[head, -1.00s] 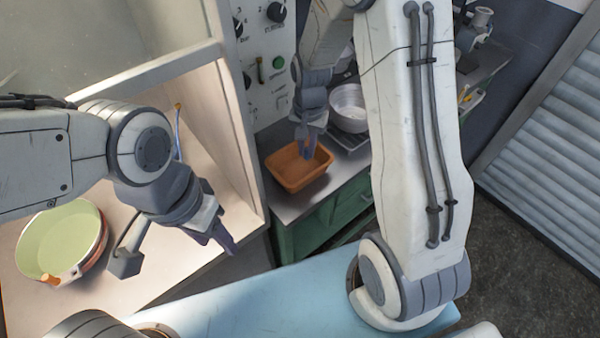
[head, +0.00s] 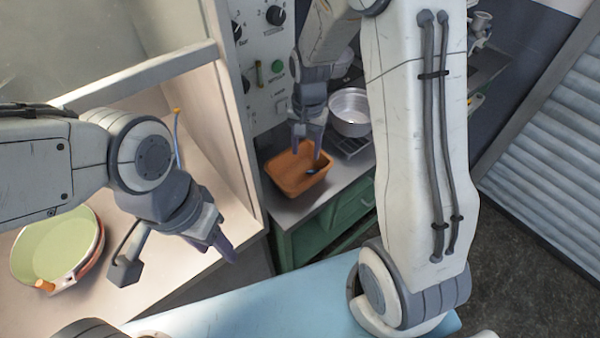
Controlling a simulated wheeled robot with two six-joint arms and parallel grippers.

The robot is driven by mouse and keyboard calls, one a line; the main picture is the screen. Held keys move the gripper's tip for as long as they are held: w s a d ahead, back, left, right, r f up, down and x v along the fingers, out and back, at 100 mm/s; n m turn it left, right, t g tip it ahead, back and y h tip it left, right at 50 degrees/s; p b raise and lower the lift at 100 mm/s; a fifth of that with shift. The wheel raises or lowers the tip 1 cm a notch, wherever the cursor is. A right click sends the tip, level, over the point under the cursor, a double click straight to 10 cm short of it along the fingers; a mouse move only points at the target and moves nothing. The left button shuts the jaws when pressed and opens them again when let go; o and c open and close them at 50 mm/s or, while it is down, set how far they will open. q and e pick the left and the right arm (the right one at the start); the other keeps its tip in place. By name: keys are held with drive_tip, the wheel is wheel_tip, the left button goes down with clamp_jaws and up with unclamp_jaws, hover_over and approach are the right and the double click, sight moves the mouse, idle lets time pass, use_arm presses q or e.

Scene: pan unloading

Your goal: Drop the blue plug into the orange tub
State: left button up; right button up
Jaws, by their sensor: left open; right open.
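The orange tub (head: 285,183) stands on the grey counter at the centre of the head view. A small blue plug (head: 312,171) lies inside it, toward its right side. My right gripper (head: 308,150) is open just above the tub and points down, apart from the plug. My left gripper (head: 226,250) is open and empty at the left, above the front edge of the pale worktop.
A green pan (head: 58,245) with an orange handle stands on the pale worktop (head: 160,265) at left. A metal pot (head: 349,112) stands behind the tub on the counter. A panel with knobs (head: 262,60) rises behind. A blue surface (head: 270,305) lies in front.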

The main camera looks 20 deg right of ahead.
wheel_tip(320, 180, up, 8)
drive_tip(key=shift+b, duration=0.35)
drive_tip(key=shift+s, duration=0.15)
drive_tip(key=s+f+n+t, duration=0.2)
drive_tip(key=s+f+n, duration=0.2)
drive_tip(key=s+n, duration=0.45)
drive_tip(key=s+a+r+n+g, duration=0.1)
drive_tip(key=s+a+r+n, duration=0.1)
drive_tip(key=s+a, duration=0.5)
drive_tip(key=s+a+r+n+g, duration=0.1)
drive_tip(key=s+a+r+n, duration=0.2)
drive_tip(key=s+a, duration=0.4)
drive_tip(key=shift+s+r+n+y, duration=0.25)
drive_tip(key=shift+r+n+y, duration=0.15)
drive_tip(key=shift+n, duration=0.15)
